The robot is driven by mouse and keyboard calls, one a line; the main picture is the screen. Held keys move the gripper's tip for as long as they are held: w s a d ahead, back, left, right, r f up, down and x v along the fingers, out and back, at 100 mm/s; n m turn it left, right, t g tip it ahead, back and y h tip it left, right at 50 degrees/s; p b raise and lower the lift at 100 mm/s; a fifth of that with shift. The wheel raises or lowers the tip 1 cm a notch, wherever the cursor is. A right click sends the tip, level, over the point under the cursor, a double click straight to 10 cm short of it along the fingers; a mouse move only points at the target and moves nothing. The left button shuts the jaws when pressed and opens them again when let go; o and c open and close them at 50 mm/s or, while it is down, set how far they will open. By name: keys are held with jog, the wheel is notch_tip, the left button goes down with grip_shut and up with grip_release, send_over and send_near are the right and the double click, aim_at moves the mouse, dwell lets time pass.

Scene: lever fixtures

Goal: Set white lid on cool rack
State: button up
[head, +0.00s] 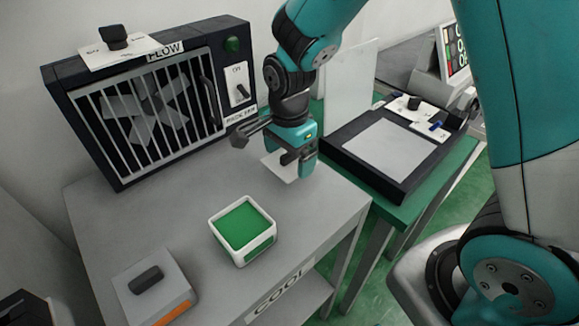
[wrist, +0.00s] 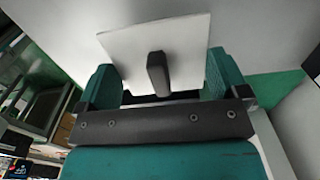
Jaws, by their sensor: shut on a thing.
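The white lid (head: 277,168) is a thin flat plate under my gripper (head: 291,157), over the far right part of the grey cool rack (head: 190,215). The rack bears a COOL label on its front. In the wrist view the lid (wrist: 190,42) shows with a dark upright handle (wrist: 157,74) between the two teal fingers of my gripper (wrist: 162,82). My gripper is shut on the lid. I cannot tell whether the lid touches the rack top. My gripper partly hides the lid in the head view.
A barred fan box (head: 150,115) marked FLOW stands at the rack's back left. A white box with green inside (head: 243,232) stands near the front edge. A grey-topped box with orange side (head: 153,290) is front left. A dark-framed panel (head: 385,155) lies on the green table (head: 405,212) at right.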

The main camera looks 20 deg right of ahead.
aim_at(290, 161)
jog(key=shift+f, duration=1.85)
jog(key=o, duration=0.6)
jog(key=shift+f, duration=0.1)
notch_tip(290, 161, up, 12)
jog(key=shift+s+a+r+n+y, duration=0.75)
jog(key=shift+s+r+n, duration=0.55)
jog(key=shift+s+n, duration=2.1)
jog(key=shift+s+a+r+n+y, duration=0.7)
jog(key=shift+s+r+n, duration=0.65)
jog(key=shift+s+n, duration=2)
jog(key=shift+s+a+r+n+y, duration=0.75)
jog(key=shift+s+r+n, duration=0.55)
jog(key=shift+s+n, duration=2.05)
jog(key=shift+w+n, duration=0.7)
